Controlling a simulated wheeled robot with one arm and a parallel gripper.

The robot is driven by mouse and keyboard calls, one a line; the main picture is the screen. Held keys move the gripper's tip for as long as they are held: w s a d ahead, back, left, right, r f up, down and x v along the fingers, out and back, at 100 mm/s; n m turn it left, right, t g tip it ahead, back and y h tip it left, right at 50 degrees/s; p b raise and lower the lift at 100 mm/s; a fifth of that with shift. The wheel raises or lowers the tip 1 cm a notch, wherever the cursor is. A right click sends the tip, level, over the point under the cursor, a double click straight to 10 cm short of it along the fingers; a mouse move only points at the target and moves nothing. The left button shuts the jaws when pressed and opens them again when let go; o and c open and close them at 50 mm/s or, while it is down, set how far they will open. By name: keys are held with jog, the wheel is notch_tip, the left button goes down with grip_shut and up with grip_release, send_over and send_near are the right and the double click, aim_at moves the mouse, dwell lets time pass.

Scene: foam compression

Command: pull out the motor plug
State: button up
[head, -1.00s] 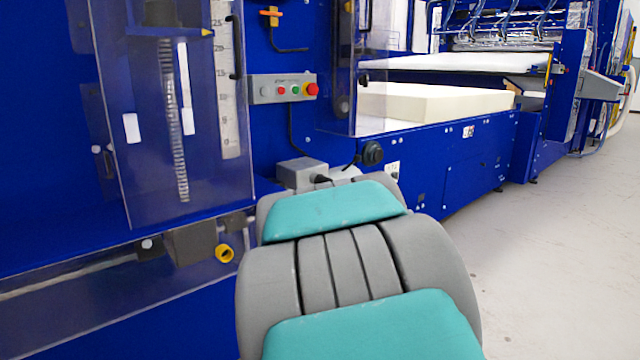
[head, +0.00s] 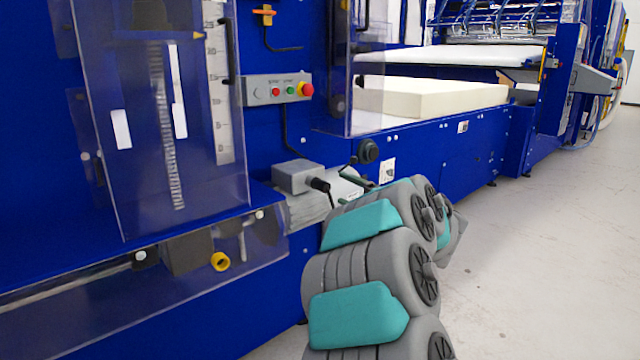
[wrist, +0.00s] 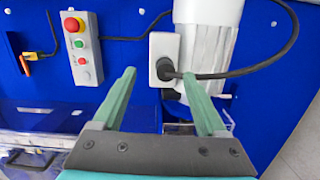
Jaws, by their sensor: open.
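The black motor plug (wrist: 166,70) sits in the side of a grey connector box (wrist: 160,46) on the light grey motor (wrist: 207,20). A black cable (wrist: 255,68) leads off it to the right. In the head view the plug (head: 320,184) sticks out of the box (head: 297,177), with the motor (head: 308,213) partly hidden behind my arm. My gripper (wrist: 159,74) is open, its two green fingers apart, with the plug showing between the fingertips. I cannot tell how far the plug is beyond the tips. Nothing is held.
A control box with buttons (head: 277,90) is on the blue machine above the motor. An orange-handled valve (head: 264,13) is higher up. A clear guard (head: 160,120) stands at left. A cream foam block (head: 440,99) lies on the bed behind. Open floor (head: 540,270) is at right.

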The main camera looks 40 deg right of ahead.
aim_at(327, 188)
jog(key=shift+s+a+f+n+y, duration=0.2)
jog(key=shift+s+f+n+y, duration=0.1)
jog(key=shift+n+y, duration=0.3)
jog(key=shift+s+a+f+n+y, duration=0.2)
jog(key=shift+f+n+y, duration=0.15)
jog(key=shift+y, duration=0.35)
jog(key=shift+w+a, duration=0.15)
jog(key=shift+w, duration=2.1)
jog(key=shift+w+a, duration=0.15)
jog(key=shift+w, duration=2.1)
jog(key=shift+c, duration=0.4)
grip_shut()
jog(key=shift+s, duration=0.1)
jog(key=shift+s+d+r+b, duration=0.1)
jog(key=shift+s+d+b, duration=0.05)
jog(key=shift+s, duration=1.3)
jog(key=shift+s+d+b, duration=0.1)
jog(key=shift+s+b, duration=0.05)
jog(key=shift+s, duration=1.3)
